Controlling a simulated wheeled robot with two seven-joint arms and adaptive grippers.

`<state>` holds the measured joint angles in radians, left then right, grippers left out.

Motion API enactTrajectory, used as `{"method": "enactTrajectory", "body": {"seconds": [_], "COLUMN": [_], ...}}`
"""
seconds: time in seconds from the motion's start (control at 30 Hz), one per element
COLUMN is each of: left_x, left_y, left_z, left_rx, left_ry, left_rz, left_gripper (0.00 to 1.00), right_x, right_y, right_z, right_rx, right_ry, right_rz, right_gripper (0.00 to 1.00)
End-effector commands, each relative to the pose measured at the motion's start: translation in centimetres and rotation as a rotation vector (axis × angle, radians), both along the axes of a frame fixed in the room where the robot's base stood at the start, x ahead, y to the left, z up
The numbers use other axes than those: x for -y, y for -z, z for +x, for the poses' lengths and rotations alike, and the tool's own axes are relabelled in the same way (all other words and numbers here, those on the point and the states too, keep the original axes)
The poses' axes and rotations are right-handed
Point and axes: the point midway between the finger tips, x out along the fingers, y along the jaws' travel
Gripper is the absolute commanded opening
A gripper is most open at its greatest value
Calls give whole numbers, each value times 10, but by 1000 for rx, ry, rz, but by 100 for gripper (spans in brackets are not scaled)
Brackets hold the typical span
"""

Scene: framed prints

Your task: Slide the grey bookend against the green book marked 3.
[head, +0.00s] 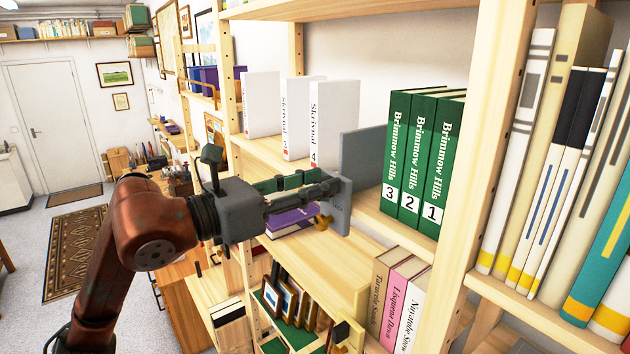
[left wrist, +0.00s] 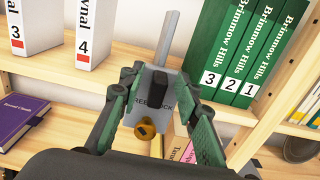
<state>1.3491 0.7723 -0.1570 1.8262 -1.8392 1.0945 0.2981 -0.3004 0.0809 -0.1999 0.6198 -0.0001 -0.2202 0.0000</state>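The grey bookend (head: 362,160) stands upright on the middle shelf, left of the green book marked 3 (head: 395,160). In the left wrist view, a narrow gap shows between the bookend's plate (left wrist: 169,38) and the book marked 3 (left wrist: 213,50). The bookend's front has a brass knob (left wrist: 145,129), a dark handle and partly covered FREE and LOCK lettering. My left gripper (head: 330,186) is at this front. In the left wrist view its fingers (left wrist: 158,90) are spread on either side of the dark handle, with space around it. Finger contact is unclear. My right gripper is not in view.
Green books marked 2 (head: 415,165) and 1 (head: 440,170) stand right of book 3, beside a wooden upright (head: 480,150). White binders (head: 335,115) stand left of the bookend. A purple book (head: 291,221) lies below my left gripper. Several books (head: 400,295) stand on the lower shelf.

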Motion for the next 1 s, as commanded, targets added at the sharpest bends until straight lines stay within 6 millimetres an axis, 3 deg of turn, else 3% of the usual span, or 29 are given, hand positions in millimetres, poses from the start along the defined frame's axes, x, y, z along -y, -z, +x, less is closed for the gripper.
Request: {"method": "enactTrajectory", "body": {"seconds": [0.47,1.0], "left_x": [0,0], "left_y": [0,0], "left_z": [0,-1], "left_rx": [0,1], "left_ry": [0,0], "left_rz": [0,0], "left_gripper": [1,0], "right_x": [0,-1], "right_y": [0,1], "right_z": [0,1], "right_rx": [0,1], "right_ry": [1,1], "right_rz": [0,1], "right_gripper": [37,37]}}
